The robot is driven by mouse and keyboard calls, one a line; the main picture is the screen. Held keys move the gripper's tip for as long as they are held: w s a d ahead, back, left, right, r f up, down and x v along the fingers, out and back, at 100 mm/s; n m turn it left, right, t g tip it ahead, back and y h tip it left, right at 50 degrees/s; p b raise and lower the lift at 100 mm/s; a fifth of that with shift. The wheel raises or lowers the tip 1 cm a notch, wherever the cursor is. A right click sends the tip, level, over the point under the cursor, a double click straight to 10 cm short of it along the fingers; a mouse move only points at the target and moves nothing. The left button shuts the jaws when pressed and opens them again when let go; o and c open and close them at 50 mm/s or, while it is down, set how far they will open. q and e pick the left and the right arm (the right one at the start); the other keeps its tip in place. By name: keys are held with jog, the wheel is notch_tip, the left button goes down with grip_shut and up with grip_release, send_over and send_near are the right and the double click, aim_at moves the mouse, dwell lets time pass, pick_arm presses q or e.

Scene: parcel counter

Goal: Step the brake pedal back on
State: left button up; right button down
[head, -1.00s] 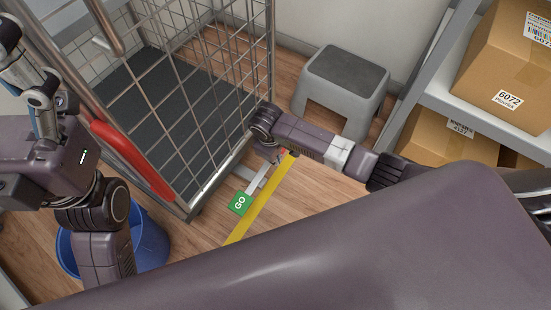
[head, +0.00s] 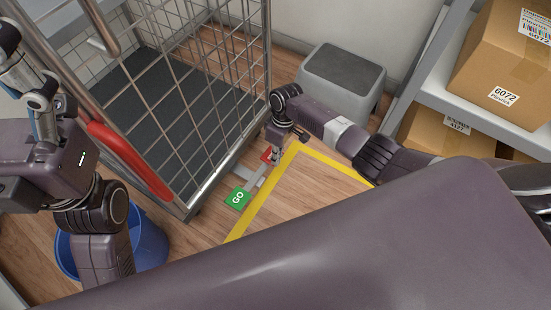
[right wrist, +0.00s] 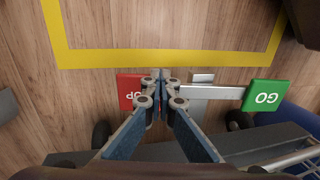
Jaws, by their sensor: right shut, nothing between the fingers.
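The brake pedal is a grey bar at the foot of the cage trolley (head: 200,110), with a green GO pad (head: 238,198) at one end and a red pad (head: 266,154) at the other. In the right wrist view the red pad (right wrist: 129,93) reads "OP", its rest hidden by my fingers; the green pad (right wrist: 266,94) is clear of them. My right gripper (head: 274,163) points down, shut and empty, right by the red pad; I cannot tell whether the tips touch it. My left gripper (head: 40,105) is at the left edge, partly cut off, its jaws unclear.
A yellow floor line (head: 262,196) runs beside the pedal. A grey step stool (head: 343,80) stands behind my right arm. Shelves with cartons (head: 503,65) are at the right. A blue bin (head: 150,245) is below my left arm.

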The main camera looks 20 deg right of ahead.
jog(key=shift+a, duration=0.1)
dwell(0.3)
notch_tip(320, 180, up, 12)
jog(key=w+d, duration=0.1)
jog(key=d, duration=0.1)
jog(key=shift+w, duration=0.25)
jog(key=shift+f, duration=0.15)
dwell(0.3)
